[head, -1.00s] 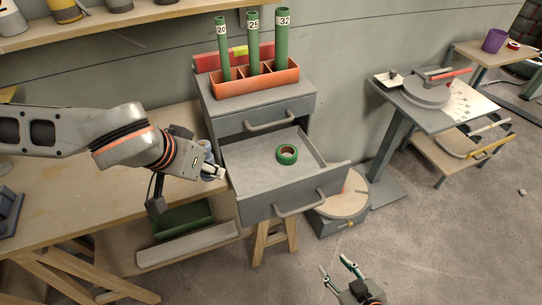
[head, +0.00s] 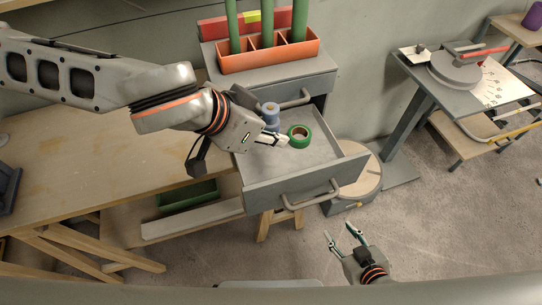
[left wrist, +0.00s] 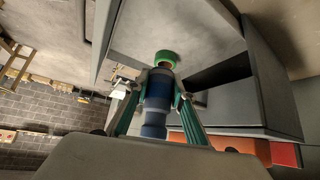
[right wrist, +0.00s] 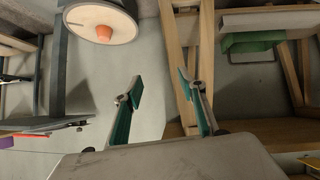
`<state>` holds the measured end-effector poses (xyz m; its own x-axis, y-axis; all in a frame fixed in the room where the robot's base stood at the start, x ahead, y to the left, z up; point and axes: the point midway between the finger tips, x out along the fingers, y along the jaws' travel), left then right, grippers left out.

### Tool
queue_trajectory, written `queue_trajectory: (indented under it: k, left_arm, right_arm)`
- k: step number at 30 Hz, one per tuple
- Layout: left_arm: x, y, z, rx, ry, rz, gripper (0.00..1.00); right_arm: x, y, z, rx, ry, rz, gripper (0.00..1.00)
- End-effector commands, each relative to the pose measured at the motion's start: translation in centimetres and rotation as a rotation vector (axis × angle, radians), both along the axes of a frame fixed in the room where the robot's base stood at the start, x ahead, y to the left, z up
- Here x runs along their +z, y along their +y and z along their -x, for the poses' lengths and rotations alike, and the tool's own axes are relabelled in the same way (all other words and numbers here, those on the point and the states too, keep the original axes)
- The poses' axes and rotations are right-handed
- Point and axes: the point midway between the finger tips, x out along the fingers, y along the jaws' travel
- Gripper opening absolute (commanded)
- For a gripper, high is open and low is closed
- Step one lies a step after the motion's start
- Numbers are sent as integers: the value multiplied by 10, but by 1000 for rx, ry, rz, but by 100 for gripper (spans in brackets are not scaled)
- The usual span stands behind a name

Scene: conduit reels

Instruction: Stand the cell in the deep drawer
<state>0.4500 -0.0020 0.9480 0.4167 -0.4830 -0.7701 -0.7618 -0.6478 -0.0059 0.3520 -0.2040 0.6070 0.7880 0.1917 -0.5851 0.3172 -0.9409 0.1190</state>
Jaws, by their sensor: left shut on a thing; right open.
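The cell is a blue cylinder (head: 270,112) with a grey-blue top, upright in my left gripper (head: 277,138). The left wrist view shows it (left wrist: 157,105) between the two green-lined fingers, which are shut on it. The left gripper is over the left part of the open deep drawer (head: 335,182). I cannot tell whether the cell touches the drawer floor. A green tape roll (head: 300,136) lies in the drawer just right of the cell. My right gripper (head: 344,238) is open and empty, in front of the drawer and low over the floor.
An orange rack (head: 268,56) with green tubes stands on the cabinet. A wooden bench (head: 90,150) is at left, with a green bin (head: 187,194) beneath.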

Motion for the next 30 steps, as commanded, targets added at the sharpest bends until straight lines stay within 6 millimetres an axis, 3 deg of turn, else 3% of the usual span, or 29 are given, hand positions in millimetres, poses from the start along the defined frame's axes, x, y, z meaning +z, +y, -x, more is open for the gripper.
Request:
queue_trajectory:
  k: [4,11,18,30]
  left_arm:
    - [-32,0,1,-1,4,0,0]
    - [-51,0,0,-1,0,1,0]
    - [-84,0,1,0,3,0,0]
    - [-92,0,0,-1,-1,0,0]
  right_arm:
    - [-1,-1,-1,-1,-3,3,41]
    - [2,-2,-5,-1,-11,3,41]
    - [1,-2,-5,-1,-13,5,41]
    - [0,-2,-6,0,-14,7,41]
